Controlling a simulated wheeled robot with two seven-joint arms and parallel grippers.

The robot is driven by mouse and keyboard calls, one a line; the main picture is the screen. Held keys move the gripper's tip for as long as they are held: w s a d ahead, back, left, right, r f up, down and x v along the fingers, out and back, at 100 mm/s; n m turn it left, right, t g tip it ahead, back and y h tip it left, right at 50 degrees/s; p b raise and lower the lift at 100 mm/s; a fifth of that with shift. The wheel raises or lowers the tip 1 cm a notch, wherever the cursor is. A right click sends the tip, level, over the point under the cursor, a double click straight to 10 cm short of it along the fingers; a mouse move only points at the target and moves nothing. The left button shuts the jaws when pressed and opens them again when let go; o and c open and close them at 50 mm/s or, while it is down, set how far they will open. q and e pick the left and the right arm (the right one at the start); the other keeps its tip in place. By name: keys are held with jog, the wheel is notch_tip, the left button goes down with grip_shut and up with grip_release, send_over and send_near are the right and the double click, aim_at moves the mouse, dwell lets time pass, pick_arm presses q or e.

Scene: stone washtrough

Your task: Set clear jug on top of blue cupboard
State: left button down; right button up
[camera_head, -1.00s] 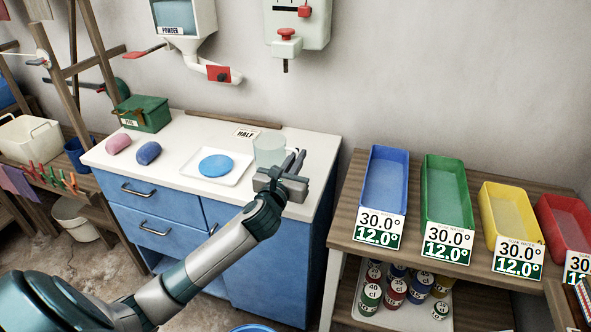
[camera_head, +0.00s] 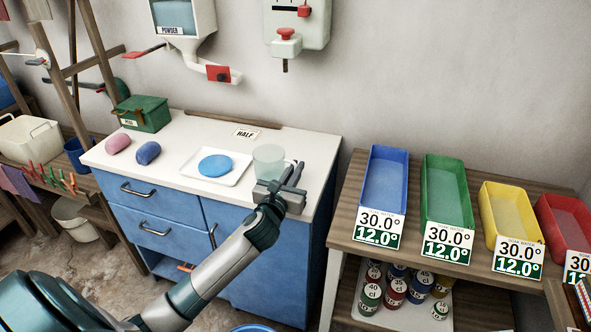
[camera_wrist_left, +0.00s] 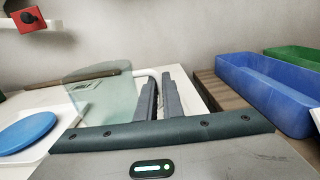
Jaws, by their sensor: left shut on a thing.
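The clear jug (camera_head: 268,160) is pale and see-through, upright at the right part of the white top of the blue cupboard (camera_head: 262,265). Whether its base touches the top I cannot tell. My left gripper (camera_head: 297,174) is at the jug's right side, shut on its handle. In the left wrist view the fingers (camera_wrist_left: 160,97) close around the handle, and the jug's body (camera_wrist_left: 95,95) is left of them. The handle is partly hidden by the fingers. My right gripper is not in view.
A white tray with a blue disc (camera_head: 215,165) lies left of the jug. Pink (camera_head: 118,143) and blue (camera_head: 148,152) lumps, a green box (camera_head: 145,115) and a HALF label (camera_head: 246,133) are also on the top. A shelf with coloured trays (camera_head: 385,185) stands to the right.

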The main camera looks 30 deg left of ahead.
pick_arm(q)
jog(key=c, duration=1.9)
grip_release()
jog(key=shift+f, duration=0.1)
jog(key=b+v, duration=0.1)
jog(key=v, duration=1.1)
jog(key=shift+r, duration=0.2)
